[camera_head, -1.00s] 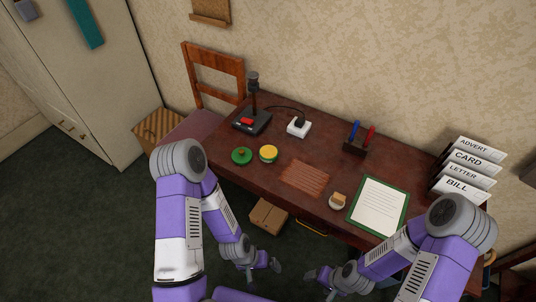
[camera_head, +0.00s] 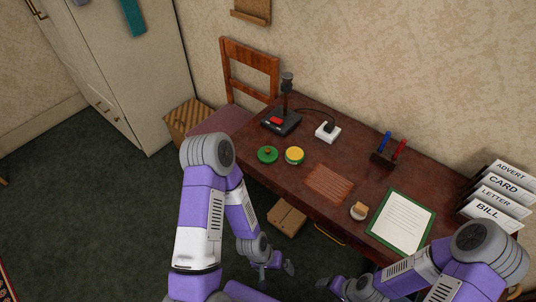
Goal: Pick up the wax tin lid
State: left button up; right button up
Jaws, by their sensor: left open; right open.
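The wax tin lid (camera_head: 267,154) looks like a round green disc with a small knob on top, lying on the left part of the dark red desk (camera_head: 345,160). My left gripper (camera_head: 276,270) is open and empty, low in front of the desk, well below and away from the lid. My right gripper (camera_head: 332,285) is open near the bottom edge of the view, also in front of the desk and partly hard to make out.
A black stand with a red part (camera_head: 277,121) and a white socket block (camera_head: 328,132) stand behind the lid. A cardboard box (camera_head: 287,217) is below the desk.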

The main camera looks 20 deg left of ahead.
aim_at(266, 154)
jog(key=k, duration=0.5)
jog(key=u, duration=1.9)
jog(key=i, duration=1.2)
jog(key=z, duration=1.7)
